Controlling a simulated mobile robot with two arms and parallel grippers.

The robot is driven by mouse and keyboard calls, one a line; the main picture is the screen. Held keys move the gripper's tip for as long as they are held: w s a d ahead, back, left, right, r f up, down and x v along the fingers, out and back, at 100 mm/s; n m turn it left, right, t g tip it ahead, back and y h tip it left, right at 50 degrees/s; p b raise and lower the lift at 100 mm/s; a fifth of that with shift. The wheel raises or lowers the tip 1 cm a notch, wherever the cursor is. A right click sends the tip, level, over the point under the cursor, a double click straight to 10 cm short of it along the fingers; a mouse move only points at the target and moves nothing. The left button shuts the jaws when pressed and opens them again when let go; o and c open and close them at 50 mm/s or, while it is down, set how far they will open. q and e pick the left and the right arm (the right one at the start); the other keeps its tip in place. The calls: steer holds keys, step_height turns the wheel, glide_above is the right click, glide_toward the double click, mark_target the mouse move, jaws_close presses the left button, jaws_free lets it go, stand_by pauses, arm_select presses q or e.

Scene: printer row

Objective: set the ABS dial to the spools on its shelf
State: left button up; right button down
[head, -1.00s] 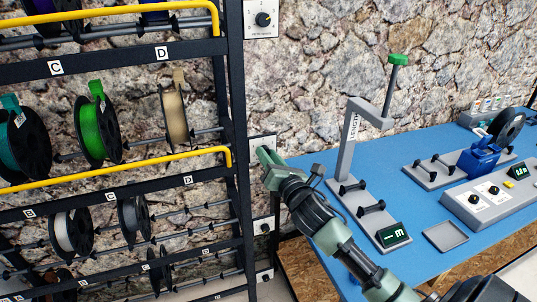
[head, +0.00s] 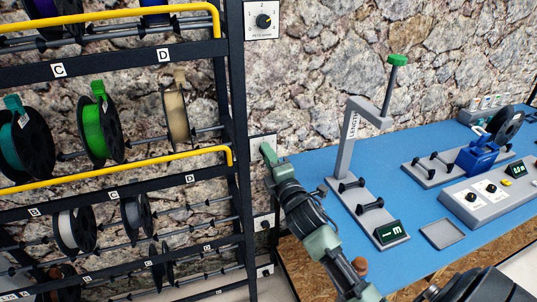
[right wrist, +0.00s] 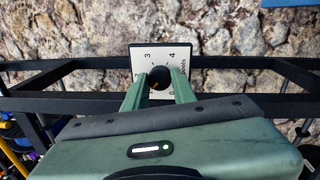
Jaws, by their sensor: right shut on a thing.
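My right gripper (right wrist: 158,88) is shut on a dark round dial knob (right wrist: 159,75) in the right wrist view, one finger on each side. The knob sits on a white dial plate (right wrist: 187,54) with numbers around it; I can read 2, 3 and 4. The knob's pointer is hidden. In the head view the gripper (head: 267,152) covers most of this plate (head: 261,139), mounted beside the rack's middle shelf. That shelf holds a teal spool (head: 21,135), a green spool (head: 96,125) and a beige spool (head: 177,118). My left gripper is not in view.
Another dial (head: 264,21) is above and a partly seen one (head: 264,224) below. The rack's black post (head: 237,130) stands close left of my gripper. A blue table (head: 310,170) with a grey stand (head: 347,150) and a blue box (head: 478,157) lies right.

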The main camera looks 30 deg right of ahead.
steer(key=shift+a+m+g+h+p, duration=0.1)
steer(key=shift+m+g+h+p, duration=0.25)
steer(key=shift+m+p, duration=3.5)
steer(key=shift+a+m+g+h+p, duration=0.1)
steer(key=shift+m+g+h+p, duration=0.25)
steer(key=shift+m, duration=6.9)
steer(key=shift+f, duration=0.1)
steer(key=c, duration=1.1)
jaws_free()
steer(key=shift+c, duration=0.2)
